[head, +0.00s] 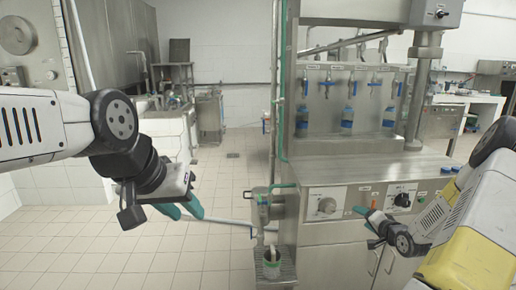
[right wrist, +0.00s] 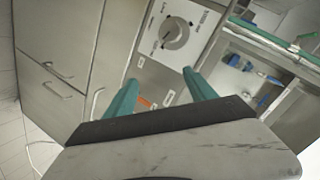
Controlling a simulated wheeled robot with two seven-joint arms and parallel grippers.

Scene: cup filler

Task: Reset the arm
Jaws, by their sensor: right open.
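My left gripper (head: 184,209) is at the left in the head view, over the tiled floor. Its two teal fingers show apart with nothing visible between them. My right gripper (head: 364,213) is in front of the machine's control panel. In the right wrist view its teal fingers (right wrist: 162,88) are spread wide and empty. Beyond them lie a round dial (right wrist: 175,33) and an orange button (right wrist: 147,102). I cannot tell whether the fingers touch the panel.
A pale cup with a green band (head: 271,266) stands on a low grate at the machine's left. The tiled floor (head: 120,245) at the left is free.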

